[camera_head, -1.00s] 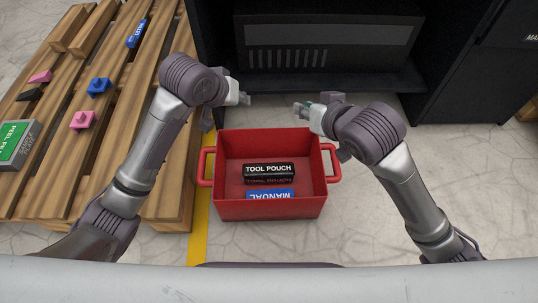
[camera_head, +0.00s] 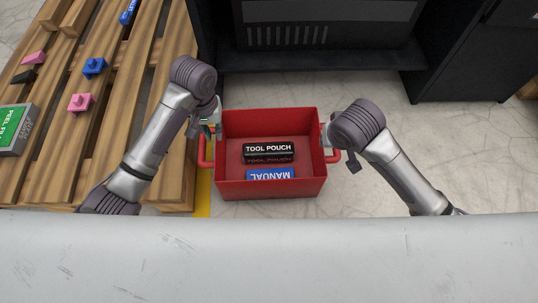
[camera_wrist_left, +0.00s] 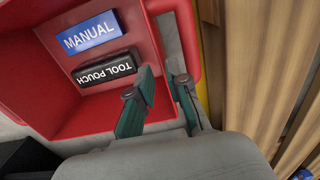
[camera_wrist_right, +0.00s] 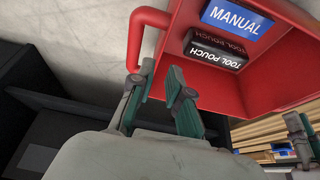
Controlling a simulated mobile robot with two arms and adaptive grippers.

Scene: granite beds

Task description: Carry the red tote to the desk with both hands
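The red tote (camera_head: 270,190) stands upright on the floor, with a black tool pouch (camera_head: 269,148) and a blue manual (camera_head: 270,174) inside. Its left handle (camera_head: 202,150) and right handle (camera_head: 336,157) stick out at the sides. My left gripper (camera_head: 213,129) is at the left side; in the left wrist view its fingers (camera_wrist_left: 163,96) are apart near the tote's side wall. My right gripper (camera_head: 326,134) is at the right side; in the right wrist view its fingers (camera_wrist_right: 161,86) are apart by the handle (camera_wrist_right: 148,20). I cannot tell whether either touches the tote. I cannot identify the desk.
A wooden pallet (camera_head: 125,130) on the left holds pink pieces, a blue block (camera_head: 95,66) and a green-and-grey box (camera_head: 15,128). Dark furniture (camera_head: 320,60) stands behind the tote. A yellow floor line runs beside the pallet. Pale floor is clear on the right.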

